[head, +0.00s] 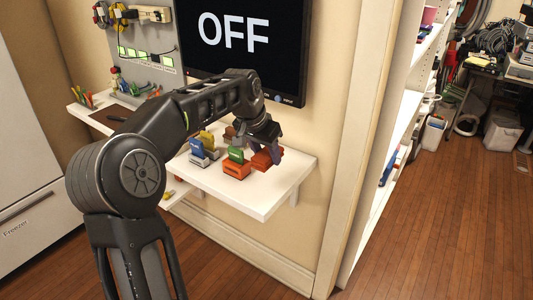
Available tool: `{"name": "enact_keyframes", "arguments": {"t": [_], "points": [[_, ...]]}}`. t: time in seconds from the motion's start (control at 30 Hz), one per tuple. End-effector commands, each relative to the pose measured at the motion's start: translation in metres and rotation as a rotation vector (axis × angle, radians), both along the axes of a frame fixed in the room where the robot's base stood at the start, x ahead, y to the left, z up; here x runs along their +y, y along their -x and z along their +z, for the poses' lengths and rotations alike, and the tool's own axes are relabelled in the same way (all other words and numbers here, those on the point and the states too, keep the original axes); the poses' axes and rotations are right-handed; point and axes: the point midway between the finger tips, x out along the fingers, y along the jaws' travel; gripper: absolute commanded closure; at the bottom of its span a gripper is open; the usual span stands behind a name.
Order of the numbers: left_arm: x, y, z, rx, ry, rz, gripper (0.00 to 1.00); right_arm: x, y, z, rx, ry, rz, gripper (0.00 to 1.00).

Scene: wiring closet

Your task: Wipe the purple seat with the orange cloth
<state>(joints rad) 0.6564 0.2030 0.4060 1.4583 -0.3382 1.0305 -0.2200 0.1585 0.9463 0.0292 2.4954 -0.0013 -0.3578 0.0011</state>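My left gripper (266,146) points down over the right part of the white wall shelf. Its fingertips are at a red-orange piece (263,160), partly hidden by them. I cannot tell whether they grip it or whether it is the orange cloth. A small purplish patch (276,154) shows between the fingers; I cannot tell whether it is the purple seat. Just left of it stands an orange block (236,171) with a green piece (236,155) on top. My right gripper is not in view.
The white shelf (270,197) has bare room at its front right. Grey blocks (199,160) with blue and yellow pieces stand farther left. A screen reading OFF (240,40) hangs above. A wall edge (358,150) and shelving stand to the right.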

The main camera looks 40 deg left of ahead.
Motion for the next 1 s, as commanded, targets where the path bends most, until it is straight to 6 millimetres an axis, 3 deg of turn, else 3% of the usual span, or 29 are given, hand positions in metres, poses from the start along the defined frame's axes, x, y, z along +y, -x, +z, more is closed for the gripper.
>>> {"name": "enact_keyframes", "arguments": {"t": [0.37, 1.0], "points": [[0.000, 0.000, 0.000, 0.000, 0.000, 0.000, 0.88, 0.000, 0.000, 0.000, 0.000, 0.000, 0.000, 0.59], [0.000, 0.000, -0.031, 0.000, 0.000, 0.000, 0.88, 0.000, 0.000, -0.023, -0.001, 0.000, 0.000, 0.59]]}}
